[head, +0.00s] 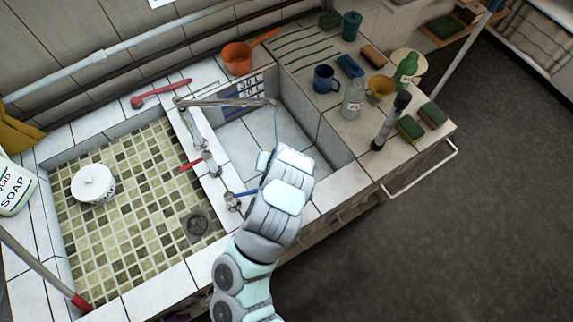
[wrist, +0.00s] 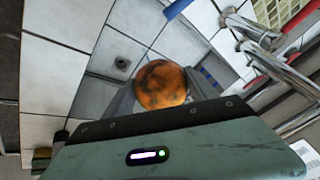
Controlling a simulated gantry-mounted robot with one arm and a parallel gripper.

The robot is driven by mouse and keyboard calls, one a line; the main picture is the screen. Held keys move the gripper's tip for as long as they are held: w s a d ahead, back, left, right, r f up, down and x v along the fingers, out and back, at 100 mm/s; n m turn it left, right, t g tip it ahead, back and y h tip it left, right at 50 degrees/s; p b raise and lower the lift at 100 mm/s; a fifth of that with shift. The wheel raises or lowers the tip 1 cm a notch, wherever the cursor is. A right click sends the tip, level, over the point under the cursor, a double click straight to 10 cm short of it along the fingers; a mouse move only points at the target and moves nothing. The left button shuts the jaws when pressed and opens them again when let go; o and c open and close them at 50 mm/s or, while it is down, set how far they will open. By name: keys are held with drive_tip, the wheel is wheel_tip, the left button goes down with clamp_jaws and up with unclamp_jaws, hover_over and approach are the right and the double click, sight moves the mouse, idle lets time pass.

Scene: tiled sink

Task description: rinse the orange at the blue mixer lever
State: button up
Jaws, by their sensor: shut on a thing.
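The orange (wrist: 161,84) has dark, dirty-looking patches and sits between the fingers of my gripper (wrist: 160,96) in the wrist view. My gripper is shut on it, above the right-hand tiled basin (head: 240,142). In the head view my arm hides the orange and the fingers. The blue mixer lever (head: 245,193) is on the divider between the basins, just left of my wrist. A red lever (head: 190,164) is farther along the divider. A chrome spout (head: 230,103) reaches over the right basin. Chrome mixer parts (wrist: 255,35) show right of the orange in the wrist view.
An orange saucepan (head: 238,58) stands behind the right basin. Mugs, bottles and sponges crowd the right counter, with a blue mug (head: 326,78) near the basin edge.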

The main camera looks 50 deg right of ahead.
drive_tip(key=shift+m+h, duration=0.3)
drive_tip(key=shift+m, duration=0.2)
drive_tip(key=s+d+f+b, duration=0.2)
drive_tip(key=shift+s+d+f+b, duration=0.1)
drive_tip(key=shift+d+f+b, duration=0.05)
drive_tip(key=shift+f+b, duration=0.15)
drive_tip(key=shift+w+d+b, duration=0.45)
drive_tip(key=shift+w, duration=0.3)
drive_tip(key=w+d+f+b, duration=0.1)
drive_tip(key=w+d+b, duration=0.3)
drive_tip(key=w+b, duration=0.4)
drive_tip(key=shift+w+d+f, duration=0.4)
drive_tip(key=shift+d, duration=0.1)
